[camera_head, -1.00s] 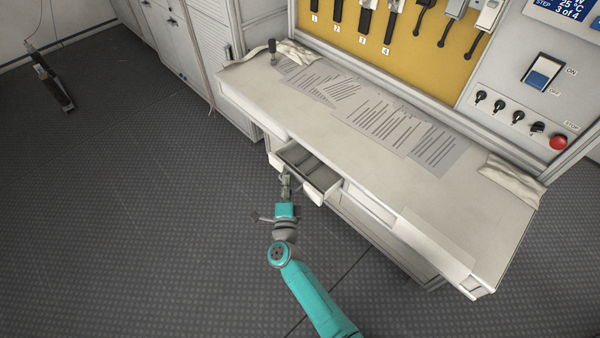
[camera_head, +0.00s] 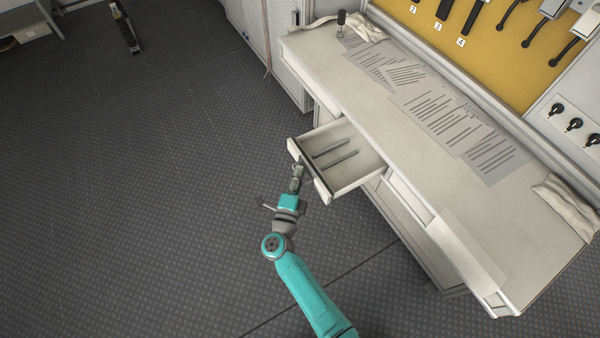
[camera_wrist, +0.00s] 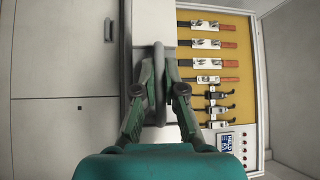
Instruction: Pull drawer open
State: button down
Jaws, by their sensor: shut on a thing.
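The white drawer (camera_head: 352,172) under the workbench is pulled well out, and its inside with dark divider strips shows in the head view. My gripper (camera_head: 298,168) is at the drawer's front. In the wrist view my gripper (camera_wrist: 160,95) has its two fingers on either side of the grey drawer handle (camera_wrist: 159,58), shut on it. The exact finger contact is small in the head view.
The workbench top (camera_head: 400,150) holds printed sheets (camera_head: 440,115), a cloth (camera_head: 568,205) and a dark-handled tool (camera_head: 341,20). A yellow tool panel (camera_head: 480,40) stands behind.

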jog(key=c, duration=1.2)
grip_release()
jog(key=shift+c, duration=0.2)
jog(key=v, duration=1.2)
jog(key=shift+d, duration=0.1)
jog(key=s+d+r+n+t+y, duration=0.1)
jog(key=s+d+r+n+y, duration=0.15)
jog(key=s+d+n, duration=0.4)
jog(key=s+d+r+n+t+y, duration=0.1)
jog(key=s+d+r+n+y, duration=0.15)
jog(key=s+d, duration=0.6)
jog(key=s+d+r+n+g, duration=0.3)
jog(key=s+r+n, duration=0.2)
jog(key=s, duration=0.4)
jog(key=s+d+r+n+g, duration=0.3)
jog(key=s+r+n, duration=0.2)
jog(key=s, duration=0.4)
jog(key=shift+s+d+r, duration=0.3)
jog(key=shift+d+r, duration=0.1)
jog(key=shift+r, duration=0.5)
